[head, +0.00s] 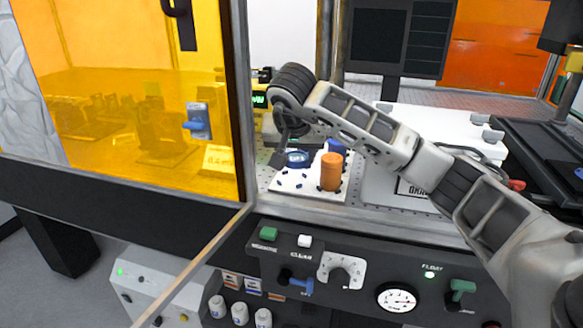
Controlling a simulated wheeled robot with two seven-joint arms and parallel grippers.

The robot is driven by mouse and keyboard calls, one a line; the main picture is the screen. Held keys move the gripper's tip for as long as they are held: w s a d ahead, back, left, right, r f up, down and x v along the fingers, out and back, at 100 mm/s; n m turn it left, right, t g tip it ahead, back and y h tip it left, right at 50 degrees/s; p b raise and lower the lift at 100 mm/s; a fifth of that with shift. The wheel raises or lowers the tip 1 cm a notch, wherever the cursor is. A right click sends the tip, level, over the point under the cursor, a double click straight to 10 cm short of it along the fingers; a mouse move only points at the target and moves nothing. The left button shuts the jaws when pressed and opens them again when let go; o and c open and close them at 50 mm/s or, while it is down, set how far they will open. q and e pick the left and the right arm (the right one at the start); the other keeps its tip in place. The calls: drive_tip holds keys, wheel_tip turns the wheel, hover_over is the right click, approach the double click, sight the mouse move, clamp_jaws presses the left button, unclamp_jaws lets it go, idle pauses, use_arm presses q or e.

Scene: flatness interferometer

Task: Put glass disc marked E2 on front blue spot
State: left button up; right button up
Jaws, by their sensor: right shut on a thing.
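My right gripper (281,156) reaches over the white plate (292,187) on the bench, pointing down. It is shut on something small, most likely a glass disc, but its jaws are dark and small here. A round blue, glassy-looking thing (298,159) shows just right of the fingertips, low over the plate. I cannot tell whether it is the held disc or a blue spot. No E2 marking can be read. My left gripper is out of view.
An orange cylinder (331,172) stands upright on the plate, with a blue one (337,147) behind it, close to my arm. An amber panel (140,110) and its frame post (243,100) stand at left. A control panel (345,275) runs along the front.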

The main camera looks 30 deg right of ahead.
sight(291, 161)
drive_tip(key=shift+w+f, duration=0.45)
drive_tip(key=shift+f, duration=0.1)
drive_tip(key=shift+w+f+p, duration=0.15)
drive_tip(key=shift+f, duration=0.8)
drive_tip(key=shift+w+f+p, duration=0.1)
drive_tip(key=shift+f+p, duration=0.05)
drive_tip(key=shift+f, duration=0.8)
drive_tip(key=o, duration=1)
drive_tip(key=shift+f, duration=0.1)
drive_tip(key=shift+r, duration=0.25)
drive_tip(key=shift+s+a+r, duration=0.1)
drive_tip(key=shift+a+r, duration=0.05)
drive_tip(key=shift+r, duration=0.1)
drive_tip(key=v, duration=1.1)
drive_tip(key=shift+s+a+r, duration=0.1)
